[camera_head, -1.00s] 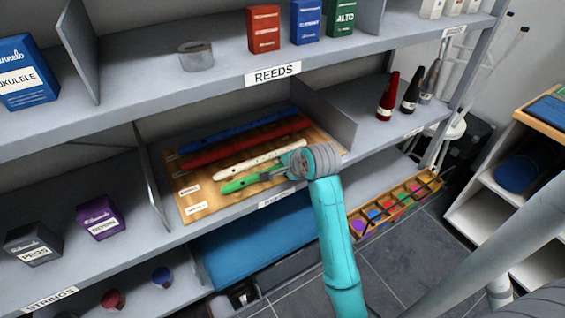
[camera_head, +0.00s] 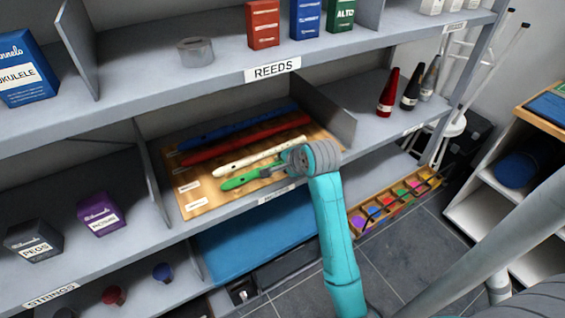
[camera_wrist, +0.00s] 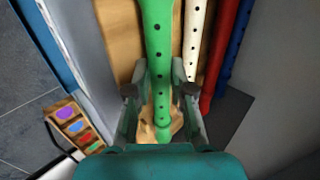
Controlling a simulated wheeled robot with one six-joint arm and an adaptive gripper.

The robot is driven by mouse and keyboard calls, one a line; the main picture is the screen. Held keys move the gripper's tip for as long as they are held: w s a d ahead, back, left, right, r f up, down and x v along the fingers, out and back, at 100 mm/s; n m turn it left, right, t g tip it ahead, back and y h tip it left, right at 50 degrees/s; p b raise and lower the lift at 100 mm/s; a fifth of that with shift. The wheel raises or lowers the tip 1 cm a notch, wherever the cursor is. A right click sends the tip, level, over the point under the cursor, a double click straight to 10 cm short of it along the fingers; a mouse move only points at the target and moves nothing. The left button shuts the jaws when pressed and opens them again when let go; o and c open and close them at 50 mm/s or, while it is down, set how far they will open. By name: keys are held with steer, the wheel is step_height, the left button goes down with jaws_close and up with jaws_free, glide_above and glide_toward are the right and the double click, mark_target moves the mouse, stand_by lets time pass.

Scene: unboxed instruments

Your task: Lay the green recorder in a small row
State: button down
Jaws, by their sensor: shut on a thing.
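The green recorder (camera_head: 240,180) lies along the front of a wooden board (camera_head: 196,206) on the middle shelf, in front of a white recorder (camera_head: 244,160). My gripper (camera_head: 270,170) is at its right part. In the wrist view the fingers of my gripper (camera_wrist: 160,90) are on both sides of the green recorder (camera_wrist: 157,40), shut on it. Behind the white recorder lie a red recorder (camera_head: 226,147) and a blue recorder (camera_head: 225,128), roughly parallel. Whether the green recorder touches the board is hard to tell.
Upright dividers (camera_head: 328,122) and (camera_head: 150,175) bound the shelf section. The shelf above, with its REEDS label (camera_head: 271,70), hangs over the board. A tray of coloured discs (camera_head: 395,201) is lower right.

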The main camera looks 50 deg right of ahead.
steer(key=shift+s+a+f, duration=0.1)
steer(key=shift+s+f, duration=0.05)
steer(key=shift+f, duration=0.45)
steer(key=shift+s+f, duration=0.1)
steer(key=shift+f, duration=0.45)
stand_by(0.3)
steer(key=c, duration=0.6)
jaws_free()
steer(key=shift+w, duration=0.1)
steer(key=shift+r, duration=0.15)
steer(key=shift+r, duration=0.1)
steer(key=shift+s+r, duration=0.35)
steer(key=shift+r, duration=0.1)
steer(key=shift+v, duration=3.35)
